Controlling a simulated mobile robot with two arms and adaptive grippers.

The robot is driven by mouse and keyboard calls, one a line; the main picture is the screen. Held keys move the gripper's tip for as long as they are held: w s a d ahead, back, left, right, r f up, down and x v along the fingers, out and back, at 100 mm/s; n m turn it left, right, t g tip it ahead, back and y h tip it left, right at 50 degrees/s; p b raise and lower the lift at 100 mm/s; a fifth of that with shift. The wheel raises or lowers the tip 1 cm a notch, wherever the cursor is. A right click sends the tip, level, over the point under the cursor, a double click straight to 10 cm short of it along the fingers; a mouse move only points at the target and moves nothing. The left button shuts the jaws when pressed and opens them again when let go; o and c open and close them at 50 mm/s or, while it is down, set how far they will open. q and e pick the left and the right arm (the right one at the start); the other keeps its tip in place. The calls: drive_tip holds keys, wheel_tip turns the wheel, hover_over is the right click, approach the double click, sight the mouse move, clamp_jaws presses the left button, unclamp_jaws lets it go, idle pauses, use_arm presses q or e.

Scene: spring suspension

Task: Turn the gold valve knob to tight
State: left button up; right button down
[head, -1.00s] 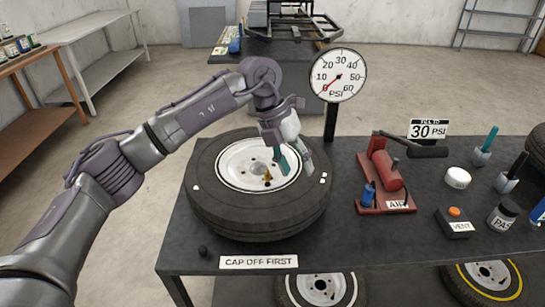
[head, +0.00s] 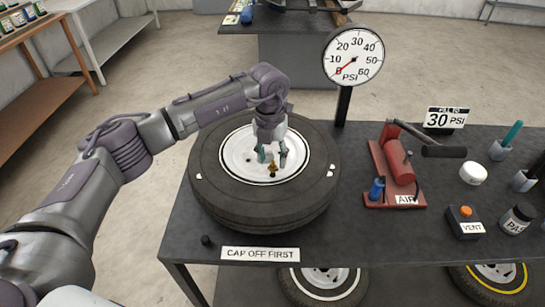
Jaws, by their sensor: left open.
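The gold valve knob (head: 272,169) stands on the white wheel rim (head: 237,158), inside the black tire (head: 225,205) that lies flat on the table. My left gripper (head: 271,161) is over the rim, pointing down, just above and behind the knob in the picture. Its fingers are spread, one on each side, with nothing seen between them. I cannot tell whether a fingertip touches the knob. My right gripper is not in view. The pressure gauge (head: 353,57) stands behind the tire, its red needle near 0.
A red air pump (head: 398,162), a vent box (head: 464,222), a white round tin (head: 473,173) and a dark jar (head: 518,217) are on the right of the table (head: 330,240). A small black cap (head: 206,240) lies near the front-left edge by the "CAP OFF FIRST" sign (head: 260,254).

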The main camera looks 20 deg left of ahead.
use_arm(q)
drive_tip(key=shift+s+f, duration=0.1)
drive_tip(key=shift+f, duration=0.85)
drive_tip(key=c, duration=0.5)
clamp_jaws()
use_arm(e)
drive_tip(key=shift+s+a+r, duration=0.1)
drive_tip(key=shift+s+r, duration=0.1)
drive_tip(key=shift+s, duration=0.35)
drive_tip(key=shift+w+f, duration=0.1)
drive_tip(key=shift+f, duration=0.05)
